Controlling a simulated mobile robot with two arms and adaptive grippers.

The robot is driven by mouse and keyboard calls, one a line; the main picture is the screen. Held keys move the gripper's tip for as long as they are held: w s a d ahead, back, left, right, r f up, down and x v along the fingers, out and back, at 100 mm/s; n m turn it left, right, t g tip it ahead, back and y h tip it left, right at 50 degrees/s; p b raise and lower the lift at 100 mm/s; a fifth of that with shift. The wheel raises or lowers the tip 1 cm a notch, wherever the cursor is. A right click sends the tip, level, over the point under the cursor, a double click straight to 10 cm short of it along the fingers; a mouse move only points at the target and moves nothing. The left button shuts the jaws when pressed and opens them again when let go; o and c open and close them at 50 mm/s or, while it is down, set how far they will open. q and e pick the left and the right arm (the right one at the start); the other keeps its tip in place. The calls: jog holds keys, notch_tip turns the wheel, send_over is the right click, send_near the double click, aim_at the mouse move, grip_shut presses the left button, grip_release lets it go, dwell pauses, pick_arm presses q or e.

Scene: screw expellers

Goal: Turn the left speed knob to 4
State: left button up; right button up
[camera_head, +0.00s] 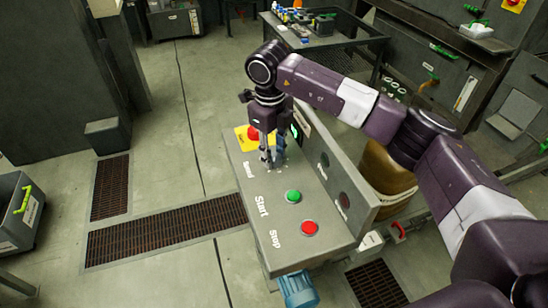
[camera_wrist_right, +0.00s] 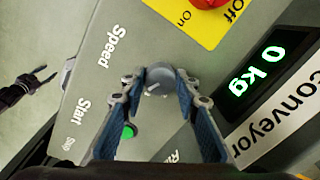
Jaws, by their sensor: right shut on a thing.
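The grey speed knob (camera_wrist_right: 159,76) sits on the control panel (camera_wrist_right: 112,84) near the "Speed" label in the right wrist view. A pale pointer mark shows on its face, but I cannot read a speed number. My right gripper (camera_head: 272,157) points down at the panel in the head view. In the wrist view its fingers (camera_wrist_right: 160,88) are closed against opposite sides of the knob. In the head view the gripper mostly hides the knob. A dark gripper, seemingly my left one (camera_wrist_right: 44,74), shows at the far left of the wrist view, fingers apart and empty.
A red stop-type button (camera_head: 254,131) on a yellow plate is beside my right gripper. A green Start button (camera_head: 293,196) and a red Stop button (camera_head: 309,227) lie nearer on the panel. A display (camera_wrist_right: 262,72) reads 0 kg.

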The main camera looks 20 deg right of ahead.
jog(key=shift+w+m+b, duration=0.1)
jog(key=shift+m+b, duration=0.55)
jog(key=shift+m, duration=1.05)
jog(key=shift+r+m, duration=0.1)
jog(key=shift+m, duration=0.2)
jog(key=o, duration=1.2)
jog(key=shift+c, duration=0.2)
notch_tip(320, 180, up, 12)
jog(key=shift+a, duration=0.35)
